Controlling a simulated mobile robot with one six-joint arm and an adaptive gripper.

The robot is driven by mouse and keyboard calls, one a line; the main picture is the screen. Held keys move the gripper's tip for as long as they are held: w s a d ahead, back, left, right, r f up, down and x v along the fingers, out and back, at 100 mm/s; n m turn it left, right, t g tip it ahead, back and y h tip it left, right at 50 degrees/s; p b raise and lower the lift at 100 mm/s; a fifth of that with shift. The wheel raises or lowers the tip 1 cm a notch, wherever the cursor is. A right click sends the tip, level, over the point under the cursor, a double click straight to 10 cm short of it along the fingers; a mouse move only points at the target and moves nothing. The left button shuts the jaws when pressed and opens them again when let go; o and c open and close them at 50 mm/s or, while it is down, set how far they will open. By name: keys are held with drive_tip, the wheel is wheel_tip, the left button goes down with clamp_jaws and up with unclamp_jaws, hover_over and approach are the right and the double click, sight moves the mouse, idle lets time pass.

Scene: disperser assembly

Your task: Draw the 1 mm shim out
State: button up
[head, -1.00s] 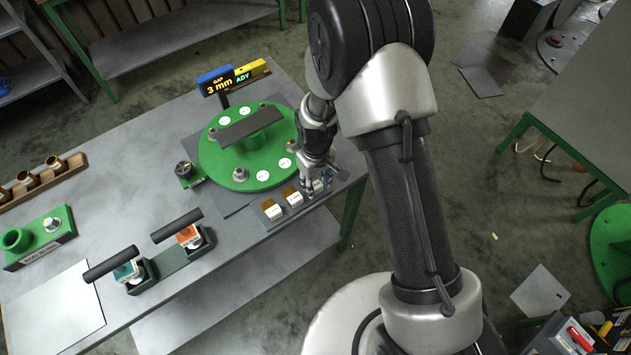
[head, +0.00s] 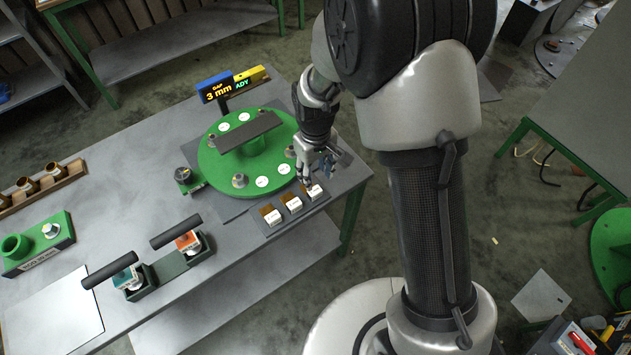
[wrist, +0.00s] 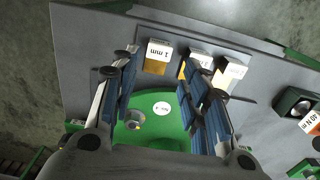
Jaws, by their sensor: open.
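The 1 mm shim, with a white label reading "1 mm" (wrist: 159,50), lies in a brown and white holder slot at the left end of a row in the wrist view. In the head view it is the rightmost (head: 314,191) of three labelled shims on the tray (head: 285,226) at the table's edge. My gripper (head: 306,181) is open and empty, just above and behind it.
The green round disperser base (head: 212,172) with a dark bar stands behind the tray. A display (head: 215,88) reads "GAP 3 mm". Two black-handled tools (head: 177,231) stand in a dark rack to the left. The table between is clear.

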drive_tip(key=shift+r, duration=1.7)
drive_tip(key=s+d+r+m+t+b, duration=0.15)
drive_tip(key=s+d+r, duration=0.25)
drive_tip(key=r, duration=0.4)
drive_tip(key=s+d+r+m+t, duration=0.15)
drive_tip(key=s+d+r, duration=0.25)
drive_tip(key=r, duration=0.4)
drive_tip(key=s+d+r+m, duration=0.2)
drive_tip(key=s, duration=0.4)
drive_tip(key=s+d+r+m+t+b, duration=0.1)
drive_tip(key=s+d+r, duration=0.1)
drive_tip(key=s, duration=0.4)
drive_tip(key=shift+s+d+m+t, duration=0.3)
drive_tip(key=shift+s+d+m, duration=0.1)
drive_tip(key=shift+d, duration=0.25)
